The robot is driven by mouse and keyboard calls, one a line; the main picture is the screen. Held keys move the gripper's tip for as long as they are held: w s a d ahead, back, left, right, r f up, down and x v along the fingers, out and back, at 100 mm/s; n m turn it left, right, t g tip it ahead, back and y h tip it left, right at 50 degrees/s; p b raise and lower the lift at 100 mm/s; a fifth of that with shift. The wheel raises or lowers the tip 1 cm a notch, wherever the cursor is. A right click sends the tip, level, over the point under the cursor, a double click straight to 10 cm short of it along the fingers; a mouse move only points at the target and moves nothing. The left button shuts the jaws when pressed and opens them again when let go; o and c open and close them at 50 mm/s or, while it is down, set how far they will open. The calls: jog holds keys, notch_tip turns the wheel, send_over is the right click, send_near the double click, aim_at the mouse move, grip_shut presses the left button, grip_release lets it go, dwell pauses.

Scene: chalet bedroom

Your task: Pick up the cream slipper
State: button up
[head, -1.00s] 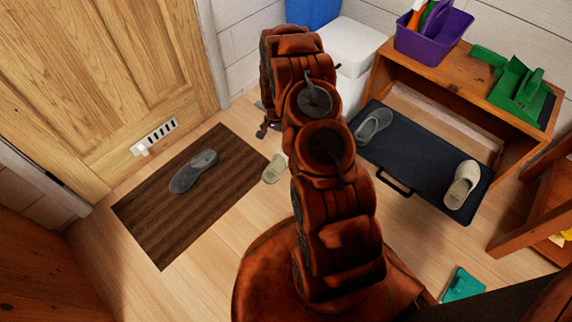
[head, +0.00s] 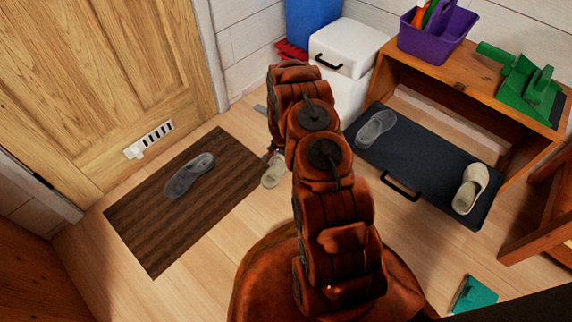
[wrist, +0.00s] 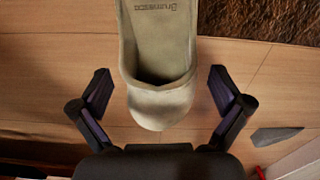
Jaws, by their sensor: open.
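A cream slipper (head: 273,170) lies on the wooden floor just right of the brown mat in the head view. It also shows large in the wrist view (wrist: 158,100), with its rounded end towards my gripper and printed letters on the insole. My gripper (wrist: 160,74) is open, with one finger on each side of the slipper and a gap on both sides. In the head view my arm hides most of the gripper. A second cream slipper (head: 470,188) lies on the dark tray at the right.
A grey slipper (head: 190,176) lies on the brown mat (head: 150,235). Another grey slipper (head: 375,129) is on the dark tray (head: 425,160) before the wooden bench (head: 470,75). A white bin (head: 345,48) stands behind my arm. A teal object (head: 474,296) lies at front right.

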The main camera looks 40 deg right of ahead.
notch_tip(320, 180, down, 2)
jog(key=shift+f, duration=0.15)
jog(key=shift+c, duration=0.2)
jog(key=c, duration=1)
